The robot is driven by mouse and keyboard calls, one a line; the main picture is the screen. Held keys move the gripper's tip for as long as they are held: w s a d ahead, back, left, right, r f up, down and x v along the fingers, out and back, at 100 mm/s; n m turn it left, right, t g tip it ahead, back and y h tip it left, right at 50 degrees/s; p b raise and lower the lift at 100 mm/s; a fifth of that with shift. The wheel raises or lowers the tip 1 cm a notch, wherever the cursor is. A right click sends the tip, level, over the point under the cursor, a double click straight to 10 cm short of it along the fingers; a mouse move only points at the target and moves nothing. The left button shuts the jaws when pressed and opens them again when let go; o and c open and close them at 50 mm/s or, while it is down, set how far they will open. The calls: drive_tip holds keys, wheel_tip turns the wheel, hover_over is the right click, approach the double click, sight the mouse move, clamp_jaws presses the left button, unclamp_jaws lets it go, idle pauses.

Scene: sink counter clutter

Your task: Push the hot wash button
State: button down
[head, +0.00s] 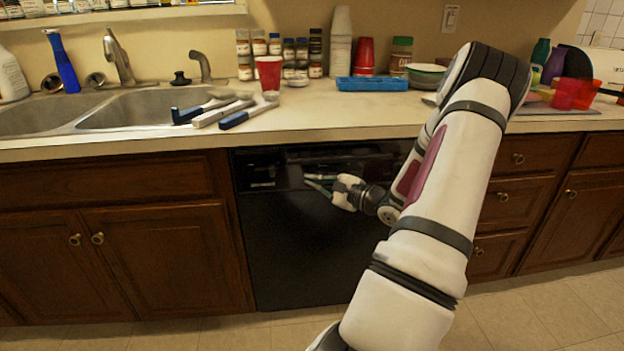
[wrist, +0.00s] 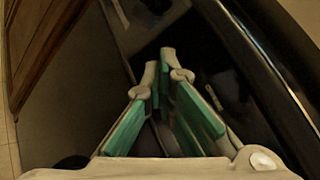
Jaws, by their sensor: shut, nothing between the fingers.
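The black dishwasher (head: 300,250) is built in under the counter, with its dark control panel (head: 350,160) along the top. My gripper (head: 308,183) is in front of the dishwasher, at the lower left of the panel. Its fingers point left in the head view and are shut with nothing between them. In the wrist view my gripper (wrist: 165,60) shows its green finger pads, tips together, close to the dark dishwasher surface. I cannot tell whether the tips touch it. The hot wash button cannot be made out; the panel's markings are too dark and small to read.
The counter edge (head: 200,146) overhangs just above the panel. Wooden cabinets (head: 150,250) stand left, drawers (head: 510,200) right. Brushes (head: 225,110) and a red cup (head: 268,73) lie or stand on the counter by the sink (head: 150,105). The floor in front is clear.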

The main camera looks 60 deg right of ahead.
drive_tip(key=shift+w, duration=0.1)
idle(0.4)
drive_tip(key=shift+s+a, duration=0.4)
drive_tip(key=shift+s+a, duration=1.95)
drive_tip(key=shift+a, duration=0.3)
